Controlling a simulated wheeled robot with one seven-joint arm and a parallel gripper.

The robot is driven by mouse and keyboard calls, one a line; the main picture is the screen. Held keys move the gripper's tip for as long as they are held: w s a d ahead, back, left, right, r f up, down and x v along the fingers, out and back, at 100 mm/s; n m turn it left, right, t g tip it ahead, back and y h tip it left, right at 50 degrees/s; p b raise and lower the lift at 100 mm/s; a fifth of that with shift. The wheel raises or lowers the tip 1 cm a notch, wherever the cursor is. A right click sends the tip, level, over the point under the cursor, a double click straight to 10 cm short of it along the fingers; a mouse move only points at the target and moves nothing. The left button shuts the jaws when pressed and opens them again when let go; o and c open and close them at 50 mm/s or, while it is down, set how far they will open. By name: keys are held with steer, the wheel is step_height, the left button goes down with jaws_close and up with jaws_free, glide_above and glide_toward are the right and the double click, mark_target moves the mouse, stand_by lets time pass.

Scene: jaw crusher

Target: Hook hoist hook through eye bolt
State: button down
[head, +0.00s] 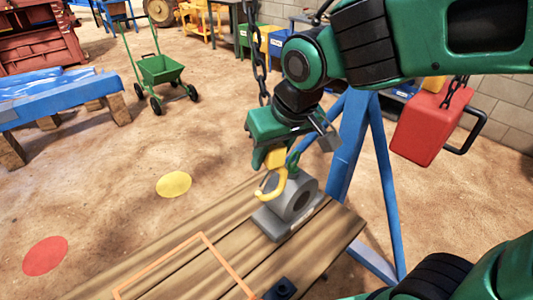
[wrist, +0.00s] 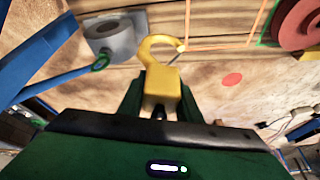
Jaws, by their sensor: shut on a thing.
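The yellow hoist hook (head: 268,187) hangs below my gripper (head: 277,156), which is shut on its block-shaped upper part. In the wrist view, the hook (wrist: 148,46) points away from my gripper (wrist: 160,92), with its curve open to the right. The green eye bolt (head: 293,162) stands on top of a grey round housing (head: 297,201) on the wooden planks. In the wrist view, the eye bolt ring (wrist: 100,62) is to the left of the hook, with a gap between them. In the head view, the hook overlaps the housing's left side.
A dark chain (head: 257,62) hangs down behind my gripper. A blue stand (head: 352,150) rises right behind the planks (head: 170,272). A red block (head: 424,125) hangs on a chain at the right. A green cart (head: 160,72) stands farther back. The floor at left is mostly clear.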

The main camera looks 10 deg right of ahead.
steer(key=w+d+f+m+h, duration=0.2)
steer(key=w+d+f+m, duration=0.3)
steer(key=d, duration=0.5)
steer(key=w+d+f+m+h, duration=0.2)
steer(key=w+d+f+m, duration=0.3)
steer(key=d, duration=0.5)
steer(key=w+m, duration=0.2)
steer(key=m, duration=0.1)
steer(key=shift+w+d+f+h, duration=0.2)
steer(key=shift+w+d+h, duration=0.1)
steer(key=shift+h, duration=0.1)
stand_by(4.5)
